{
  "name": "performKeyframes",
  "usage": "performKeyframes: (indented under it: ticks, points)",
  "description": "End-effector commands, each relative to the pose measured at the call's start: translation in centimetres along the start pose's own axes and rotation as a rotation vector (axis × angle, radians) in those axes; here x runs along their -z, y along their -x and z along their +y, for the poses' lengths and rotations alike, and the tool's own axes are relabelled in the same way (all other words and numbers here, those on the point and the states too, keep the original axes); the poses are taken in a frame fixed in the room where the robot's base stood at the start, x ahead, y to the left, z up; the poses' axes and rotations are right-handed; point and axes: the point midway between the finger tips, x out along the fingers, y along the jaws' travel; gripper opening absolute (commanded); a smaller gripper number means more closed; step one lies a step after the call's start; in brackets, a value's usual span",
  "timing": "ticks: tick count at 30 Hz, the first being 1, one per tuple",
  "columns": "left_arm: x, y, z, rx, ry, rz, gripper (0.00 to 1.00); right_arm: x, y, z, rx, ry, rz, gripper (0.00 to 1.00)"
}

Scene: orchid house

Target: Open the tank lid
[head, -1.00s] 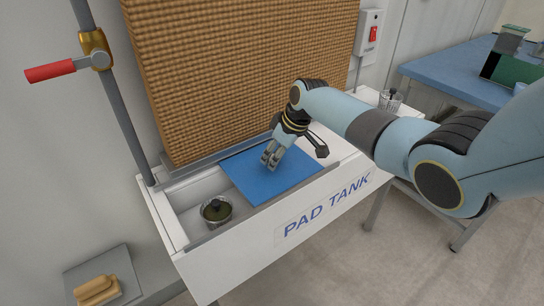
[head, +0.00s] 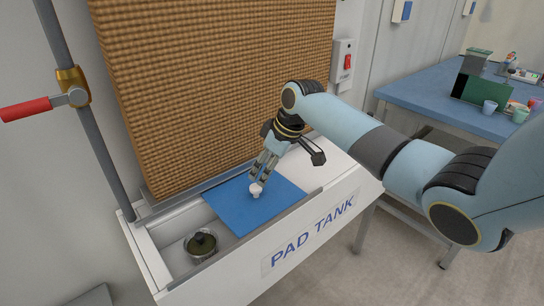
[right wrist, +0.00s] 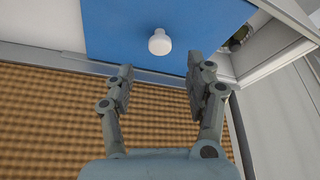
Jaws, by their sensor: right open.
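The white trough marked PAD TANK (head: 312,238) stands below a tan pad wall. Its blue lid (head: 228,203) lies flat across the middle, and the trough's left end is uncovered. A white knob (head: 256,190) stands on the lid; it also shows in the right wrist view (right wrist: 160,42). My right gripper (head: 262,177) is open and empty just behind the knob. In the right wrist view its two fingers (right wrist: 161,74) are spread, and the knob is beyond their tips, clear of both. My left gripper is out of view.
A round dark-topped pot (head: 201,244) sits in the trough's uncovered left end. A pipe with a red lever (head: 25,108) rises at the left. A blue table (head: 430,98) with small items stands at the right.

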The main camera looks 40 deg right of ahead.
Motion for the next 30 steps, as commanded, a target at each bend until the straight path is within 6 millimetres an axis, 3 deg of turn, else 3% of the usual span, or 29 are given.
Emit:
performKeyframes:
  ticks: [3,9,27,30]
  points:
    - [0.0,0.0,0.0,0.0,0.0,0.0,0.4,0.0,2.5,0.1,-0.003,0.003,0.001,0.54]
    - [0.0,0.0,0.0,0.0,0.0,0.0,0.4,0.0,4.6,0.0,-0.001,0.0,0.0,0.54]
    - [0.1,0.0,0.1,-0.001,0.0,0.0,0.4,0.0,4.9,0.0,0.0,0.0,0.0,0.54]
    - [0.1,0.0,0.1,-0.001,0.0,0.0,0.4,-0.9,4.6,-1.1,-0.001,0.0,-0.01,0.54]
